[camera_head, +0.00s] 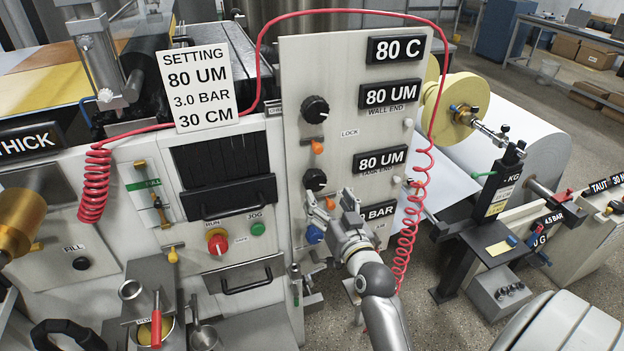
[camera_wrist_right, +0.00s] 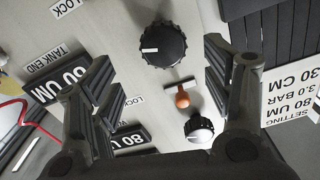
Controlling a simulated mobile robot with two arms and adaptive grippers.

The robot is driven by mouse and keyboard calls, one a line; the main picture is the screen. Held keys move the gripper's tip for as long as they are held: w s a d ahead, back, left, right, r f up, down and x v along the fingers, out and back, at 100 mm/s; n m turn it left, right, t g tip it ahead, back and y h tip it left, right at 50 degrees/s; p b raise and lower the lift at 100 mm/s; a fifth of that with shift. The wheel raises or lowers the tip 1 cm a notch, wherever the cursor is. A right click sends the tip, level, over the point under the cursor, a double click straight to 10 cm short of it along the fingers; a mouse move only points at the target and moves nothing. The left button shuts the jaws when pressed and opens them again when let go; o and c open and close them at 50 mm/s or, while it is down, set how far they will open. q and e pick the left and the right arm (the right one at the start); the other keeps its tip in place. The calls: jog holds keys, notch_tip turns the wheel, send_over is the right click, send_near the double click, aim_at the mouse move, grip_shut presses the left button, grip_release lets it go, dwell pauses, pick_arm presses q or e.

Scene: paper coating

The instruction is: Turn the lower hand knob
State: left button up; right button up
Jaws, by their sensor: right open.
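The lower hand knob (camera_head: 314,179) is a round black knob with a white mark, on the pale upright control panel. It also shows large in the right wrist view (camera_wrist_right: 163,45), where the picture is upside down. My right gripper (camera_head: 331,203) is open and empty, just below the knob in the head view. In the wrist view its two dark fingers (camera_wrist_right: 160,62) spread to either side of the knob, with panel visible between them. I see no contact with the knob; the exact gap in depth cannot be told. My left gripper is not in view.
The upper knob (camera_head: 315,109) and an orange-tipped lock lever (camera_head: 317,147) sit above. Black displays (camera_head: 380,161) line the panel's right side. A red coiled hose (camera_head: 403,230) hangs right of my arm.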

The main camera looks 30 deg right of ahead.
aim_at(317, 184)
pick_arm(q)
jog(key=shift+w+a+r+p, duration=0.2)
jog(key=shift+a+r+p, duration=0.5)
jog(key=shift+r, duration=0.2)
pick_arm(e)
jog(key=x, duration=0.8)
jog(key=shift+w+a, duration=0.2)
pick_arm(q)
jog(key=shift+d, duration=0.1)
pick_arm(e)
jog(key=c, duration=1)
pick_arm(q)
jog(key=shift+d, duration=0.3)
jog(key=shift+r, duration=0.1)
pick_arm(e)
jog(key=m+p, duration=0.1)
jog(key=m, duration=0.2)
jog(key=shift+m+p, duration=0.3)
jog(key=shift+m, duration=0.1)
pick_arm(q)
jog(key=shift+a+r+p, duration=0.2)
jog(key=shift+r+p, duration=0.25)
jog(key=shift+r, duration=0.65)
pick_arm(e)
jog(key=shift+m, duration=2)
